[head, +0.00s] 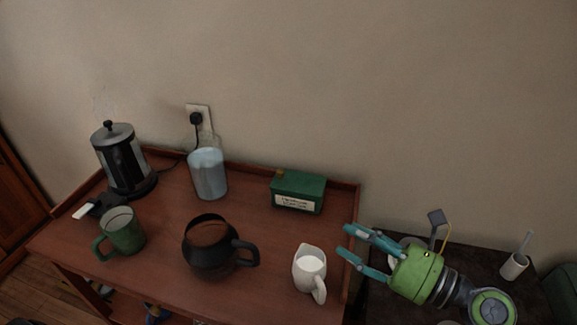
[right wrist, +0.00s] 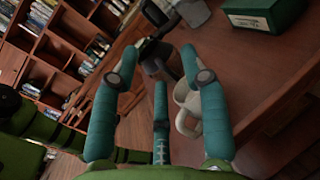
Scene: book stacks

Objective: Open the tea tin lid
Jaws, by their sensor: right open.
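The green tea tin (head: 298,191) with a pale label stands at the back right of the wooden table, and its lid looks shut. It also shows at the top right of the right wrist view (right wrist: 264,14). My right gripper (head: 346,241) is open and empty at the table's right edge, in front and to the right of the tin, apart from it. In the right wrist view its teal fingers (right wrist: 165,60) are spread, with a white milk jug (right wrist: 188,108) beyond them. My left gripper is not in view.
A raised rim runs along the back. A dark side table (head: 480,262) stands right.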

